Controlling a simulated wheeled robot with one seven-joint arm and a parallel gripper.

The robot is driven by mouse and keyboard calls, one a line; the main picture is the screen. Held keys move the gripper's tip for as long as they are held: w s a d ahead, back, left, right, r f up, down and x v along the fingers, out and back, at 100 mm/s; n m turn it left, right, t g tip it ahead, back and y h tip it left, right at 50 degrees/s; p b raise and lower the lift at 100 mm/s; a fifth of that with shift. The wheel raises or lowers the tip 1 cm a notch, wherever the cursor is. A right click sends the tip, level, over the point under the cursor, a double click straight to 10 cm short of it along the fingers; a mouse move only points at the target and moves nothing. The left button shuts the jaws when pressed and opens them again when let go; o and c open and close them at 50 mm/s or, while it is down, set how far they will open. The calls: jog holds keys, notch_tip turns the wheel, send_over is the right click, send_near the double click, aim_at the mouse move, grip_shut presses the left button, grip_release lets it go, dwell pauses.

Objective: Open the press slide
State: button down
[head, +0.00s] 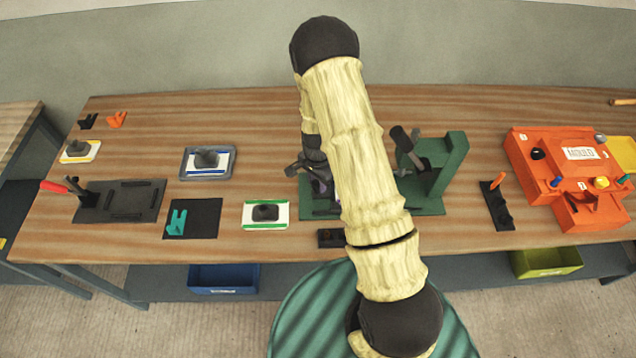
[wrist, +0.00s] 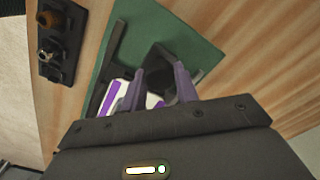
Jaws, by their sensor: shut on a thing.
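The green press (head: 453,165) stands at the middle right of the bench, with a green upright, a green base plate and a dark handle (head: 402,139). My arm hides the middle of the press in the head view. My gripper (head: 318,178) is over the left part of the base. In the wrist view, my gripper's two purple-grey fingers (wrist: 160,82) are shut on a dark block (wrist: 165,58) above the green plate (wrist: 196,44). A white and purple card (wrist: 115,97) lies on the plate beside the left finger.
A small dark holder (head: 330,238) sits at the press's front edge; it also shows in the wrist view (wrist: 55,45). A white and green tray (head: 281,214) lies to the left. A black rack (head: 497,208) and an orange mould unit (head: 540,155) stand to the right.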

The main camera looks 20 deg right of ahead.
jog(key=shift+w+a, duration=0.1)
jog(key=shift+a, duration=0.15)
jog(key=c, duration=1.1)
grip_release()
jog(key=shift+o, duration=0.2)
jog(key=shift+r, duration=0.1)
notch_tip(320, 180, up, 17)
jog(key=b, duration=0.3)
jog(key=shift+r, duration=0.15)
